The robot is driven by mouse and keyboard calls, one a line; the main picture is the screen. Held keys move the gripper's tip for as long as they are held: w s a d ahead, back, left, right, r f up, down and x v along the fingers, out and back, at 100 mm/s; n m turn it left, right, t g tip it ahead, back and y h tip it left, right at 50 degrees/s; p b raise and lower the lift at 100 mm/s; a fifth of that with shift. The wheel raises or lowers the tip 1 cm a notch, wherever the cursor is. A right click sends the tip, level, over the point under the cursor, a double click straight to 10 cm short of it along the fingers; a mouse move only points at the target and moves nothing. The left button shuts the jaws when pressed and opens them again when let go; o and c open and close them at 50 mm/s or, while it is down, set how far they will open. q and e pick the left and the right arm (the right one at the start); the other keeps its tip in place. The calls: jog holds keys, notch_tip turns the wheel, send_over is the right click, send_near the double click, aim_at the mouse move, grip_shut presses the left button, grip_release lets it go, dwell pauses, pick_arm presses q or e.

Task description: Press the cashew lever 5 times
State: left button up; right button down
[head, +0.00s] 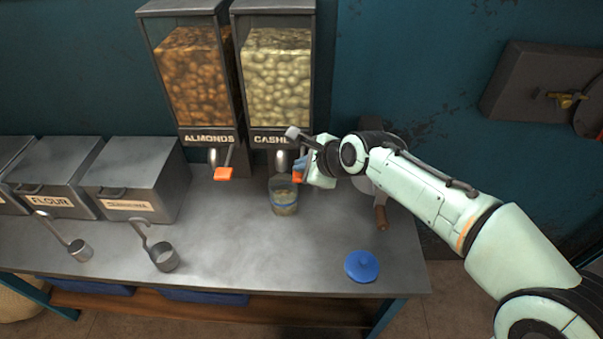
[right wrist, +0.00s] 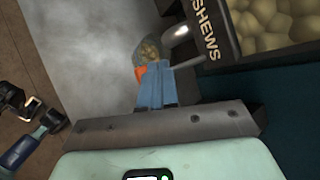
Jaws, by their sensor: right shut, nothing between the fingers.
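The cashew dispenser (head: 276,85) stands against the wall, full of pale nuts; its label shows in the right wrist view (right wrist: 207,40). Its orange-tipped cashew lever (head: 297,177) hangs below the spout, partly hidden by my right gripper (head: 301,167). A clear container (head: 284,198) with some nuts in it stands upright under the cashew spout. In the right wrist view, my right gripper's blue fingers (right wrist: 156,75) are shut and empty, with the orange lever tip (right wrist: 140,73) right beside their ends. I cannot tell whether they touch. My left gripper is not in the head view.
The almond dispenser (head: 200,90) with its own orange lever (head: 223,174) stands to the left. Metal bins (head: 135,180) and two scoops (head: 163,256) are on the left of the counter. A blue lid (head: 362,266) lies at the front right. The middle of the counter is clear.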

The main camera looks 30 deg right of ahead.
jog(key=shift+f+b, duration=0.9)
jog(key=shift+f, duration=0.55)
dwell(1.0)
jog(key=shift+r, duration=0.1)
jog(key=shift+r+p, duration=0.7)
jog(key=shift+p, duration=0.1)
jog(key=shift+r+p, duration=1)
jog(key=shift+r, duration=0.1)
notch_tip(320, 180, up, 5)
jog(key=p, duration=0.5)
dwell(1.6)
